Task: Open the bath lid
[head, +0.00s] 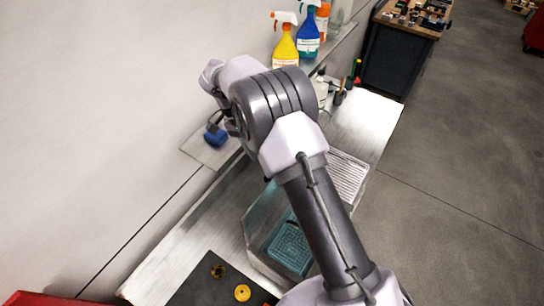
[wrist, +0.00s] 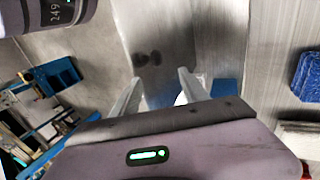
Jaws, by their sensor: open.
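In the wrist view my gripper (wrist: 160,85) has its two pale fingers spread apart, with nothing clearly between them. A brushed metal surface (wrist: 165,35) with two dark smudges lies beyond the fingertips. A small blue patch (wrist: 225,88) and a partly covered white shape show by the right finger. In the head view my arm reaches over the bench towards the wall, and its end is mostly hidden behind the wrist joints. No bath lid can be clearly made out. A see-through teal-walled container (head: 257,222) with a teal basket (head: 290,247) stands beside my arm, partly covered by it.
A blue sponge-like block (head: 215,136) sits on a grey plate (head: 196,148) by the wall. Yellow (head: 285,48) and blue (head: 308,40) spray bottles stand at the back. A dark mat (head: 205,285) with brass parts lies in front. Open floor (head: 475,140) is at right.

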